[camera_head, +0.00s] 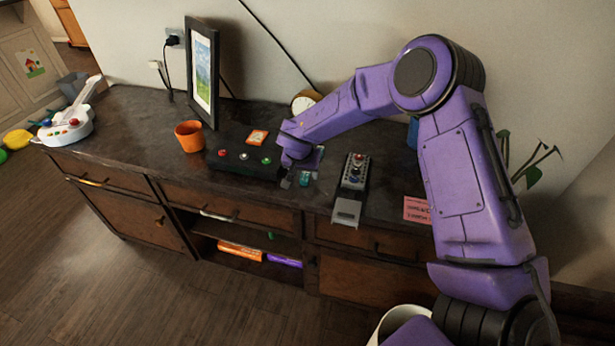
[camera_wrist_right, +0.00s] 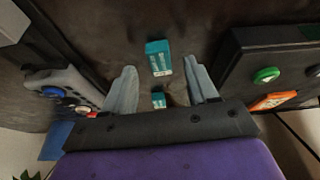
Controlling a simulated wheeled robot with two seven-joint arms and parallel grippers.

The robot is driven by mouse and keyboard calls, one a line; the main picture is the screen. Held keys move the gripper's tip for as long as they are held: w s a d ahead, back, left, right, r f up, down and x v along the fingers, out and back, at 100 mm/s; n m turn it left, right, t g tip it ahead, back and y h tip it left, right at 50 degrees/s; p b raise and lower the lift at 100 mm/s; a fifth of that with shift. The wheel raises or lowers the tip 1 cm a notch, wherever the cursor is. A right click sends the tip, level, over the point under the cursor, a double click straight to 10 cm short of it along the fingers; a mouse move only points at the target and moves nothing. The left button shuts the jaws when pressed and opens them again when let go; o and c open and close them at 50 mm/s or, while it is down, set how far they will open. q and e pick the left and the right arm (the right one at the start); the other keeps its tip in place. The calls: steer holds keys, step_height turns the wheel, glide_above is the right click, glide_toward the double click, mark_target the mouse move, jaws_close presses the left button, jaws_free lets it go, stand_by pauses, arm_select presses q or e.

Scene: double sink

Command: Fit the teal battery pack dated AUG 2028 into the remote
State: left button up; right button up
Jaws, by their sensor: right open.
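Two teal battery packs lie on the dark countertop in the right wrist view: a larger-looking one (camera_wrist_right: 158,58) just past my fingertips and a smaller-looking one (camera_wrist_right: 158,99) between the fingers. Their dates are too small to read. One teal pack (camera_head: 304,178) also shows in the head view beside the gripper. My right gripper (camera_head: 297,180) is open and low over the counter; its fingers (camera_wrist_right: 160,72) are apart with nothing gripped. The grey remote (camera_head: 355,170) lies to the right in the head view, with a light grey piece (camera_head: 346,212) at its near end. My left gripper is out of view.
An orange cup (camera_head: 189,136) and a picture frame (camera_head: 202,72) stand farther left. A pink note (camera_head: 417,210) lies right of the remote.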

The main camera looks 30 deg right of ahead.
steer(key=shift+x, duration=1)
jaws_close()
steer(key=shift+r, duration=0.1)
